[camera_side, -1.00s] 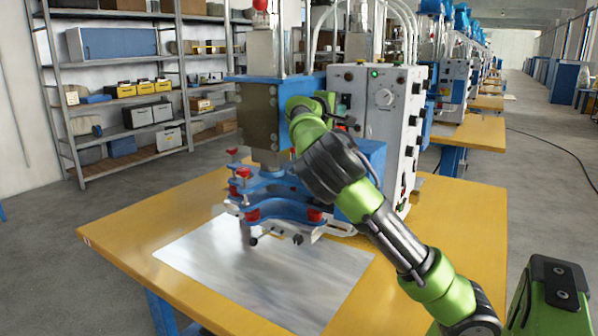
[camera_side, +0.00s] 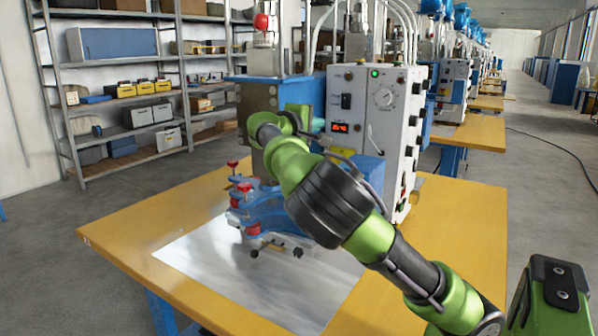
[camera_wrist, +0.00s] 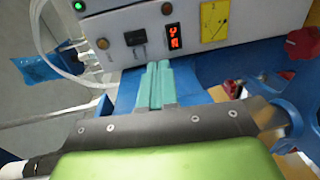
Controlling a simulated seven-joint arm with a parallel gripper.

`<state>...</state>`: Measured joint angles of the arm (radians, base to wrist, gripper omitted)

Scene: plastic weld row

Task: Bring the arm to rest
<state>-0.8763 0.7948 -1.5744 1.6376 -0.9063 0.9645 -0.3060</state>
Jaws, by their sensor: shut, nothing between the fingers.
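My gripper (camera_wrist: 157,84) shows in the wrist view as two teal fingers pressed together with nothing between them. The fingers point at the front of the welding machine's control box (camera_wrist: 140,35). The control box (camera_side: 372,95) stands to the right of my wrist, with a green lamp and a lit red display. The blue clamp fixture (camera_side: 262,212) with red knobs stands below, partly hidden by my arm.
The yellow table (camera_side: 455,235) carries a shiny metal plate (camera_side: 210,255) whose front part is bare. A red knob (camera_wrist: 303,43) and blue brackets sit at the right of the wrist view. Shelves (camera_side: 130,130) stand back left, and more machines line up behind.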

